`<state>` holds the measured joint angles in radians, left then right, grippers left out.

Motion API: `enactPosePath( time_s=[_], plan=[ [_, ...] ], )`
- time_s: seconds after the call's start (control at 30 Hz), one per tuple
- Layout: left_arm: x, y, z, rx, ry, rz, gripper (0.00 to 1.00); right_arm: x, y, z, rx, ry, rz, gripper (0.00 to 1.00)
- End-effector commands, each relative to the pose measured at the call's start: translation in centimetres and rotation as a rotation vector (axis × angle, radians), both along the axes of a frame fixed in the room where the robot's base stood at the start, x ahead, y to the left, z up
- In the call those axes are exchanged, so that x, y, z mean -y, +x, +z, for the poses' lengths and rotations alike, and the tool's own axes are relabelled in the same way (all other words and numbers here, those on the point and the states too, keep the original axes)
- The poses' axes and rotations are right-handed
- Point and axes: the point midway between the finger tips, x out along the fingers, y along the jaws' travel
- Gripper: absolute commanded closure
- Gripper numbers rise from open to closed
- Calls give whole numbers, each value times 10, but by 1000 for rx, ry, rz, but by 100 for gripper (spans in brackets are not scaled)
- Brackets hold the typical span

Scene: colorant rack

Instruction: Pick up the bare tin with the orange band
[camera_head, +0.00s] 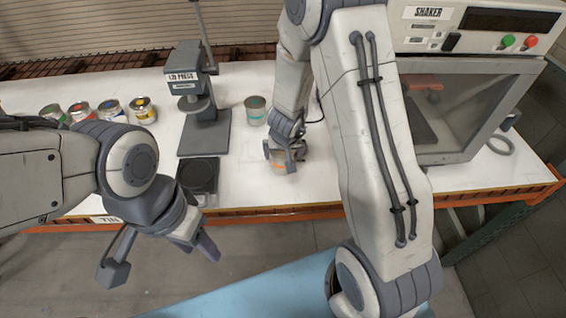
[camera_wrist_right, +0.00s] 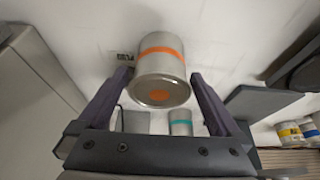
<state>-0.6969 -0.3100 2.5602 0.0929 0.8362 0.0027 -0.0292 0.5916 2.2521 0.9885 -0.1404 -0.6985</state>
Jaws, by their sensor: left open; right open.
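The bare metal tin with the orange band (camera_head: 279,162) stands near the front edge of the white bench, partly hidden by my right gripper. In the right wrist view the tin (camera_wrist_right: 162,82) shows an orange band and an orange dot on its end. My right gripper (camera_head: 284,153) is open at the tin. Its two fingertips (camera_wrist_right: 160,80) lie on either side of the tin, with small gaps visible. My left gripper (camera_head: 160,258) is open and empty, low in front of the bench at the left.
A bare tin with a teal band (camera_head: 255,112) stands behind; it also shows in the right wrist view (camera_wrist_right: 180,124). A lid press (camera_head: 205,125) stands left of it. Several colour-banded tins (camera_head: 143,110) are at the far left. The shaker (camera_head: 470,85) fills the right.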

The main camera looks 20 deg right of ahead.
Motion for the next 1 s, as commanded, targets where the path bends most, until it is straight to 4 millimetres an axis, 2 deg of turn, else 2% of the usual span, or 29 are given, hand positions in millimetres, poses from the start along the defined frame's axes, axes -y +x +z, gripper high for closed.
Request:
enactPosePath(
  time_s=[0.37, 0.63, 0.67, 0.8, 0.87, 1.0],
  plan=[
    [0, 0, -30, 0, 0, -2, 50, 4, 17, -46, -1, 1, 1, 0],
    [0, 0, -29, 0, 0, -2, 50, 5, 20, -47, 1, 1, 2, 0],
    [0, 0, -29, 0, 0, -2, 50, 5, 20, -47, 1, 1, 2, 8],
    [0, 0, -29, 0, 0, -2, 50, 5, 19, -47, 0, 1, 2, 61],
    [0, 0, -29, 0, 0, -2, 50, 5, 19, -47, 0, 1, 2, 81],
    [0, 0, -29, 0, 0, -2, 50, 5, 19, -47, 0, 1, 2, 82]
  ],
)
